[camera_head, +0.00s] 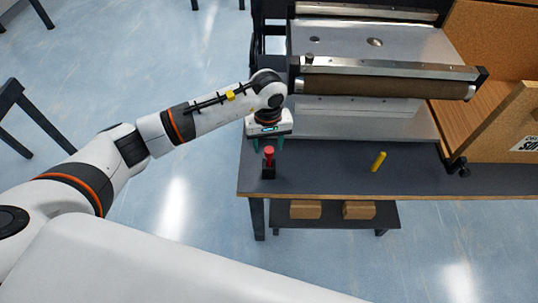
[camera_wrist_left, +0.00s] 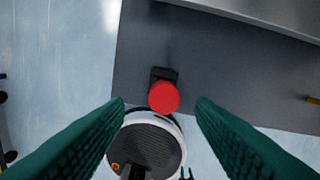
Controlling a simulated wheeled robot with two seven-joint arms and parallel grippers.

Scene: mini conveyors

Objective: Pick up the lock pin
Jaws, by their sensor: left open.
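A red-topped pin (camera_head: 268,157), which I take to be the lock pin, stands upright in a small black holder (camera_head: 268,172) near the left front of the dark table. In the left wrist view its round red head (camera_wrist_left: 164,97) lies between the finger directions, seen from above. My left gripper (camera_head: 267,146) is open, with teal fingers pointing down over the pin. In the left wrist view the fingers are apart on either side of the head, and I see no contact. My right gripper is not in view.
A conveyor with a brown roller (camera_head: 385,87) stands behind the pin. A yellow cylinder (camera_head: 379,161) is on the table to the right. A cork-coloured box (camera_head: 500,130) is at the far right. Brown blocks (camera_head: 306,209) lie on the lower shelf. The tabletop between pin and cylinder is clear.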

